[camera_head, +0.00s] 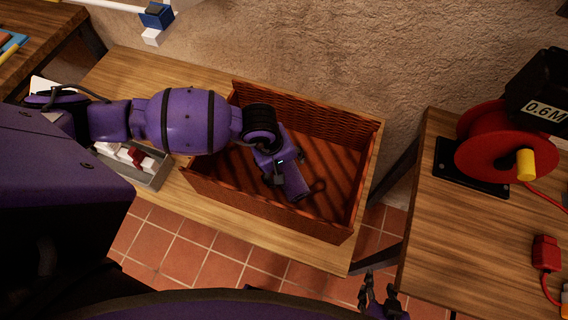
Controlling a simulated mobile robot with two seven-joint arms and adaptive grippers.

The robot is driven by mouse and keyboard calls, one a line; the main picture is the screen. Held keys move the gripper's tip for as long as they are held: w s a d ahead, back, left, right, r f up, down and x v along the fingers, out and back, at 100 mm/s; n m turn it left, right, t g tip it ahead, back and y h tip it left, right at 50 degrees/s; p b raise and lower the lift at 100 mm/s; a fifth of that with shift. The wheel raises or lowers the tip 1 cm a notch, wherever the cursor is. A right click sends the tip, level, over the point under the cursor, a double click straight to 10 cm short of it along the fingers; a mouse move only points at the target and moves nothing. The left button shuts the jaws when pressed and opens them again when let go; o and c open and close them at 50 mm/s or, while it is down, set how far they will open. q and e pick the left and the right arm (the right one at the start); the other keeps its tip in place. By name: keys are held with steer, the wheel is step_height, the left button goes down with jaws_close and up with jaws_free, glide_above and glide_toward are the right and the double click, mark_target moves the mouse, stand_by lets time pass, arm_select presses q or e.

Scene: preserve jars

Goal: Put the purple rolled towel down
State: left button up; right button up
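A brown woven basket (366,165) stands open on the wooden bench. My purple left arm reaches over its left wall. My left wrist and gripper (280,170) are low inside it, seen from above. A short purple piece (294,184) shows at the gripper against the striped basket floor. I cannot tell whether it is the purple rolled towel or part of my arm. My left fingertips are hidden, and no towel can be made out clearly elsewhere. My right gripper (378,296) is at the bottom edge, over the tiled floor, with its fingers apart and empty.
A grey tray (155,180) with white and red pieces lies left of the basket, partly under my arm. On the right table (425,225) stand a red cable reel (490,145) and a red connector (546,252). A gap separates this table from the bench (215,62).

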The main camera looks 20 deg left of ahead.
arm_select(q)
steer(key=v, duration=1.2)
steer(key=shift+r+p, duration=0.2)
steer(key=shift+p, duration=0.1)
steer(key=shift+d, duration=0.1)
